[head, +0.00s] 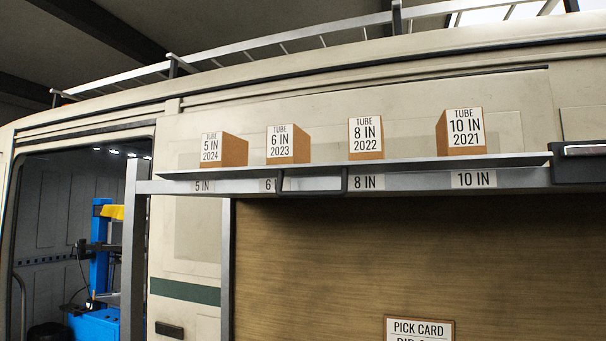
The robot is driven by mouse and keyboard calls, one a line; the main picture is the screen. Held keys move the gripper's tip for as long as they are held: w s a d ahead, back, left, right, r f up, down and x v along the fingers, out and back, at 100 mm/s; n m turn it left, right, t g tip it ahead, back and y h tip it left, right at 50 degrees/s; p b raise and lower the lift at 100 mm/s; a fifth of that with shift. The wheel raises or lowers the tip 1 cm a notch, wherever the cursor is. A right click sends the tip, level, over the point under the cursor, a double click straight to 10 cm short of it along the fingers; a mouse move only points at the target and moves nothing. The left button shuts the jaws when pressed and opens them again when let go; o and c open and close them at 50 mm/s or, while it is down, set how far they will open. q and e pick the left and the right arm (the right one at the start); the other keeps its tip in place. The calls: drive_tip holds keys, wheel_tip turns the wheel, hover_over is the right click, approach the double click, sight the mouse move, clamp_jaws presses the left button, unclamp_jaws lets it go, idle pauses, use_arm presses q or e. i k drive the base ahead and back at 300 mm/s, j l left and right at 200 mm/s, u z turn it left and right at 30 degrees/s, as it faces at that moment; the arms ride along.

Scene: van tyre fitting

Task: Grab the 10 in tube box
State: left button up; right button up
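The 10 in tube box (461,132) is a brown carton with a white label reading "TUBE 10 IN 2021". It stands upright near the right end of a long shelf (400,166), above the shelf-edge label "10 IN" (474,180). Its front and part of its left side show.
On the same shelf, to the left, stand the 8 in box (366,138), 6 in box (288,144) and 5 in box (224,149), with gaps between them. A dark bracket-like shape (346,181) partly covers the "6 IN" edge label. A cut-off pick card (420,329) shows below.

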sight(460, 131)
drive_tip(key=j+z, duration=0.2)
drive_tip(key=z, duration=0.55)
